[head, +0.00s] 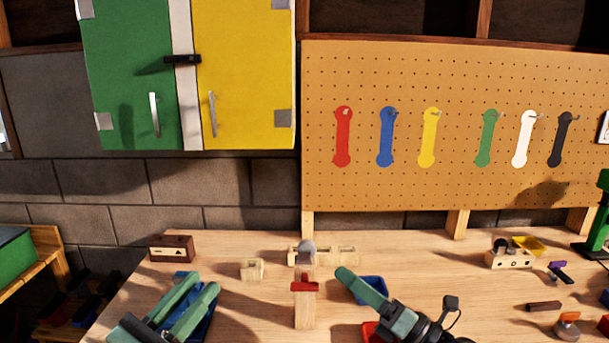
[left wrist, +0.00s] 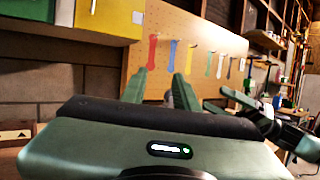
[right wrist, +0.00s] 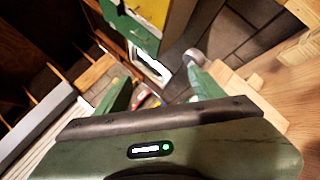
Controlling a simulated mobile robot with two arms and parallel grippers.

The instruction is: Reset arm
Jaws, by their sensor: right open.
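My left gripper (head: 203,286) is low at the left of the head view, above a blue bin (head: 203,325) on the workbench. Its two green fingers are apart with nothing between them, as the left wrist view (left wrist: 158,80) also shows. My right gripper (head: 346,274) comes in from the lower right, with its fingers pointing left over the bench beside another blue bin (head: 372,287). In the right wrist view (right wrist: 155,80) its fingers are wide apart and empty. Neither gripper holds anything.
The workbench (head: 250,305) carries a wooden hammer-like toy (head: 305,305), a small wooden block (head: 252,269), a dark wooden box (head: 172,248) and a red bin (head: 370,332). Behind are a pegboard (head: 400,190) with coloured wrenches and a green and yellow cabinet (head: 245,75).

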